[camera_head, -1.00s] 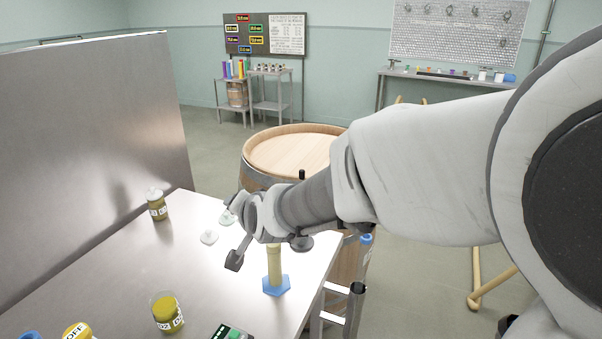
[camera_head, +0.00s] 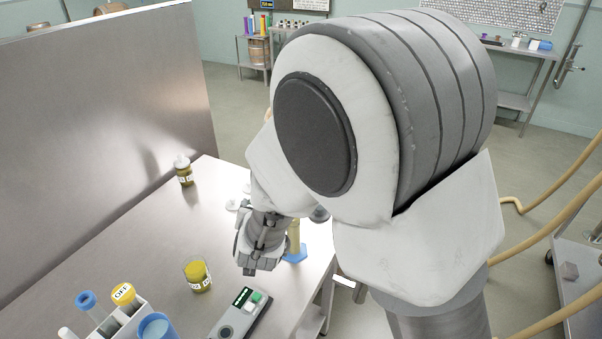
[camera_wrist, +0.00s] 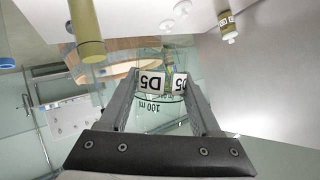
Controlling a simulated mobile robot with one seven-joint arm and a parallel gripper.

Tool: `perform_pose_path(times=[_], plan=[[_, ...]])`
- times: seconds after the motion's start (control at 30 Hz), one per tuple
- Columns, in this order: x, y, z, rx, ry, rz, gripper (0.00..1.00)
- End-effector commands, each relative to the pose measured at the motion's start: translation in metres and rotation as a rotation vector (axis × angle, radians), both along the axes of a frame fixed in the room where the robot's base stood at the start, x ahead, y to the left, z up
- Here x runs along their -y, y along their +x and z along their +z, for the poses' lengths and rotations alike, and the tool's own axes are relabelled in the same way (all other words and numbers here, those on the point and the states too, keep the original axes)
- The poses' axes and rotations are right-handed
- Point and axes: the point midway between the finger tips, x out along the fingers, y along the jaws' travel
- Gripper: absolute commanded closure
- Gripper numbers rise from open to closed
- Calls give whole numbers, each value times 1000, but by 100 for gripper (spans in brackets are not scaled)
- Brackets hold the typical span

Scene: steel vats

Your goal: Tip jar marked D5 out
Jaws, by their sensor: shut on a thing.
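In the wrist view a clear glass jar marked D5 (camera_wrist: 152,84) sits between the two fingers of my gripper (camera_wrist: 158,100), which is shut on it. Its label and a 100 ml marking show, and I see no coloured contents in it. Its tilt is hard to tell. In the head view my gripper (camera_head: 254,266) is low over the steel table, right of an open jar of yellow liquid (camera_head: 197,276). My arm hides much there, and the held jar cannot be made out.
A yellow-filled cylinder on a blue base (camera_head: 295,243) stands close to my gripper. A lidded jar (camera_head: 184,171) stands farther back. A tube rack (camera_head: 128,318) and a box with a green button (camera_head: 243,312) are at the front. A steel panel (camera_head: 110,100) borders the left.

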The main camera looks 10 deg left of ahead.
Motion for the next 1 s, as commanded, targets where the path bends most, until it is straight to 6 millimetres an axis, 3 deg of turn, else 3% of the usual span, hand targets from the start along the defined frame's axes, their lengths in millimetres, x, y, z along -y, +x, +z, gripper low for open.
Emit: perform_pose_path(times=[0.5,1.0], plan=[[-19,-11,-11,161,-278,2,100],[-21,-12,-13,188,-324,0,100]])
